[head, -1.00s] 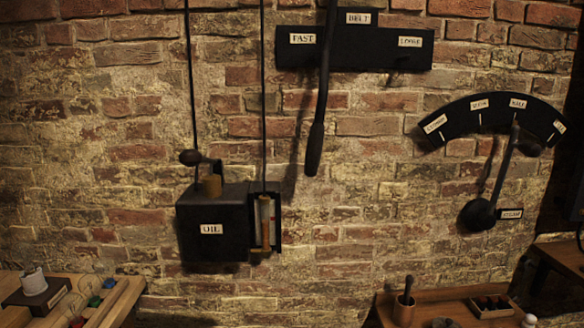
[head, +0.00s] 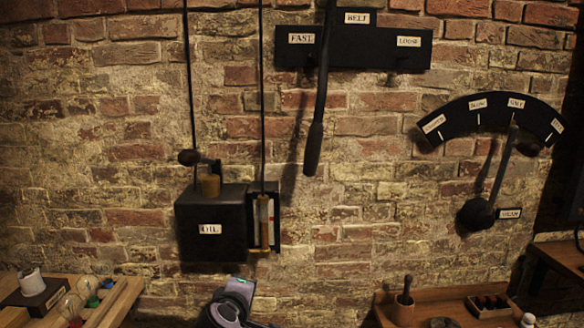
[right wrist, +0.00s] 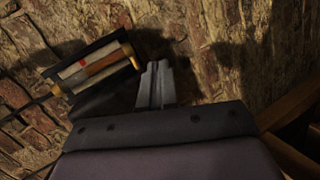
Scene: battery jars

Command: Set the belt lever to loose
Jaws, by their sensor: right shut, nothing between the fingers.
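The belt lever (head: 320,110) is a long dark handle hanging down from the black belt plate (head: 372,56) on the brick wall. The plate carries the labels FAST (head: 301,38) on the left, BELT at the top and LOOSE (head: 408,41) on the right. The lever hangs just right of the FAST label, clear of LOOSE. Part of my right arm (head: 232,302) shows at the bottom of the head view, well below the lever. In the right wrist view my right gripper (right wrist: 155,85) is shut and empty, close to the wall. My left gripper is out of view.
The black oil box (head: 211,225) with its gauge (head: 263,222) and two thin vertical rods is left of the lever. Wooden benches stand at both lower corners. The wall below the belt lever is clear.

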